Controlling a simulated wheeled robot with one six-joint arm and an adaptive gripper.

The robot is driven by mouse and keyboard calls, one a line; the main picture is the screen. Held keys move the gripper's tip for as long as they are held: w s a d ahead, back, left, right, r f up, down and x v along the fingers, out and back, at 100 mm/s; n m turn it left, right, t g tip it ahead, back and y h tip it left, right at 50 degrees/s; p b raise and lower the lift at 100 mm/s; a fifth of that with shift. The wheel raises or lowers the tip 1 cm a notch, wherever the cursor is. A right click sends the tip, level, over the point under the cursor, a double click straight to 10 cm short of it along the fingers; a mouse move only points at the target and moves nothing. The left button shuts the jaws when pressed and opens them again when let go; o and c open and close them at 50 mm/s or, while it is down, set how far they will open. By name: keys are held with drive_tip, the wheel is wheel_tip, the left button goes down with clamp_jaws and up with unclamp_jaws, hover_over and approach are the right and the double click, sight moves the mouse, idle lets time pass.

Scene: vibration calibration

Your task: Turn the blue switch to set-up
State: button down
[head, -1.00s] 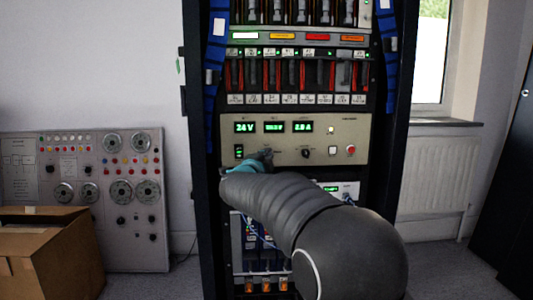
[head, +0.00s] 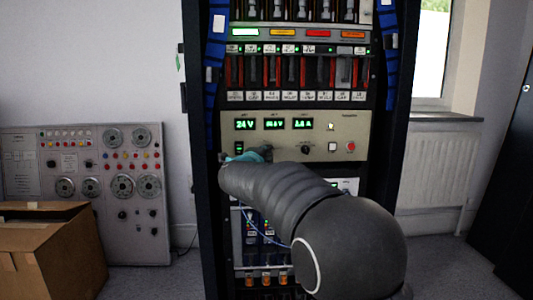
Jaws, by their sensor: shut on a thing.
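A beige control panel (head: 348,135) sits in the black rack, with green displays along its top. My gripper (head: 264,152) is at the panel's lower left, a dark tip with a teal part behind it, seen mostly from behind. It is shut on a small control on the panel's face. My wrist and fingers hide that control, so its blue colour, its setting and its labels cannot be made out. A black knob (head: 306,150) and a red button (head: 350,146) show to the right of the gripper, apart from it.
Rows of breakers (head: 296,72) and coloured indicator lights (head: 318,33) are above the panel. Blue cable ducts run down both rack sides. A grey instrument panel (head: 122,188) and a cardboard box (head: 50,250) stand at left. A radiator (head: 437,170) is at right.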

drive_tip(key=c, duration=1.3)
unclamp_jaws()
drive_tip(key=shift+o, duration=0.2)
drive_tip(key=v, duration=1.2)
